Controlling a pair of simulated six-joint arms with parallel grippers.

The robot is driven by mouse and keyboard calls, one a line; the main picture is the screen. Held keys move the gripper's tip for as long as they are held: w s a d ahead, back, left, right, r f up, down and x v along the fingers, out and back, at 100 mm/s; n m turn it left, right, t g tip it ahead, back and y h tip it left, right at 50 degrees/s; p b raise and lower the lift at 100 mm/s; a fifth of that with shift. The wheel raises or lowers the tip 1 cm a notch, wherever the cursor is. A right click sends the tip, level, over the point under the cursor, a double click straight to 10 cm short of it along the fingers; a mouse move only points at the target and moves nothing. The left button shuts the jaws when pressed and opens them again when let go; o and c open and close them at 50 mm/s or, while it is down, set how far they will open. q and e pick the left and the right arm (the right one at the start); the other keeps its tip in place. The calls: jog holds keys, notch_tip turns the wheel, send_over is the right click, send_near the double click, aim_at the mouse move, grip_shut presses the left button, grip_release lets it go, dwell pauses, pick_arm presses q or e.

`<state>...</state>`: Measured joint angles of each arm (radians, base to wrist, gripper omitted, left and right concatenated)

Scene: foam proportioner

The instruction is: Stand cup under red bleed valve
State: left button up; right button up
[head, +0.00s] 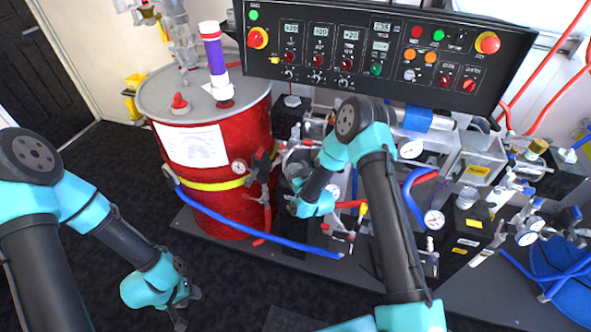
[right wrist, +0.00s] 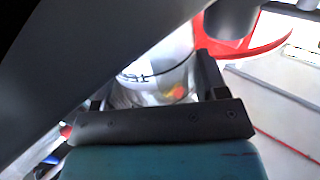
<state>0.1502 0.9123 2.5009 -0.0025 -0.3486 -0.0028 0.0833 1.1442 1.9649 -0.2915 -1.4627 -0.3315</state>
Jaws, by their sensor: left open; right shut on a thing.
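A clear cup (right wrist: 160,75) with dark printed markings shows in the right wrist view, between the fingers of my right gripper (right wrist: 152,82), which is shut on it. In the head view my right wrist reaches down between the red drum and the pump equipment; its fingers and the cup are hard to make out there. A red lever-like part (right wrist: 265,47) is just right of the cup in the wrist view; I cannot tell if it is the bleed valve. A red handle (head: 350,204) shows right of my right wrist in the head view. My left gripper (head: 186,297) is open and empty at lower left.
The red drum (head: 215,205) stands left of my right wrist, with a blue hose (head: 240,226) running in front. The control panel (head: 385,50) spans the top. Gauges, pipes and valves crowd the right. The dark floor (head: 85,155) at left is clear.

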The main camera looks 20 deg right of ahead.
jog(key=o, duration=1)
jog(key=shift+f, duration=0.1)
jog(key=shift+c, duration=0.2)
jog(key=v, duration=1.2)
